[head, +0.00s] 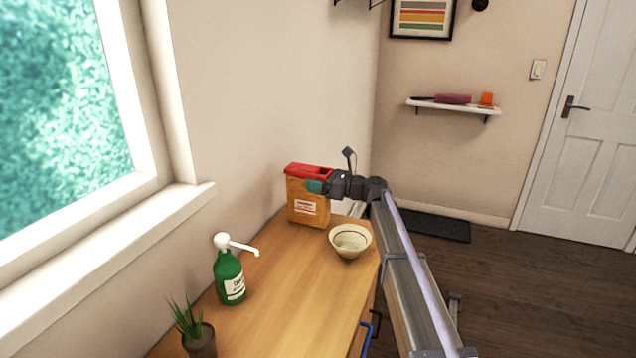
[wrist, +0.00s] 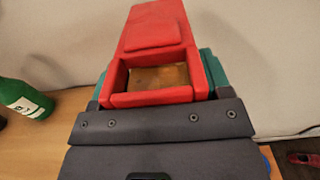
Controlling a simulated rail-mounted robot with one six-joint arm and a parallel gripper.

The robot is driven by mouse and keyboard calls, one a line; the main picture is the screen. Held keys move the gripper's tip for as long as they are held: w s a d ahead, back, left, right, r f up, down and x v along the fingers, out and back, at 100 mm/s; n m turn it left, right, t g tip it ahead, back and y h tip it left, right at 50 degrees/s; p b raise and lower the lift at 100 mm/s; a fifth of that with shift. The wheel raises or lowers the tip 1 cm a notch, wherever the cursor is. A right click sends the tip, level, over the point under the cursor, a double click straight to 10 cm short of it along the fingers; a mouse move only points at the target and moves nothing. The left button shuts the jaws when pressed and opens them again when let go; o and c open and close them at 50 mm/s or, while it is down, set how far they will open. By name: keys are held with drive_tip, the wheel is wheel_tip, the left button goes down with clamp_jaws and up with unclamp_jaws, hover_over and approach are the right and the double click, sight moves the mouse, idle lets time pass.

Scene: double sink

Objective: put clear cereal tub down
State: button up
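The clear cereal tub (head: 308,205) has a red lid and orange-brown contents with a white label. It is upright at the far end of the wooden counter, by the wall. Its base looks to be at or just above the counter; I cannot tell if it touches. My gripper (head: 318,186) is at the tub's upper part, below the red lid. In the wrist view the red lid (wrist: 152,60) has an open hatch, and teal fingers (wrist: 155,84) show on both sides of it, closed around the tub.
A cream bowl (head: 350,240) stands on the counter (head: 285,290) to the right of the tub. A green pump bottle (head: 229,275) and a potted plant (head: 198,335) stand nearer. The counter between bottle and bowl is clear. A window sill (head: 120,240) runs along the left.

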drive_tip(key=o, duration=0.3)
drive_tip(key=shift+r, duration=0.1)
drive_tip(key=v, duration=1.2)
drive_tip(key=shift+r, duration=0.15)
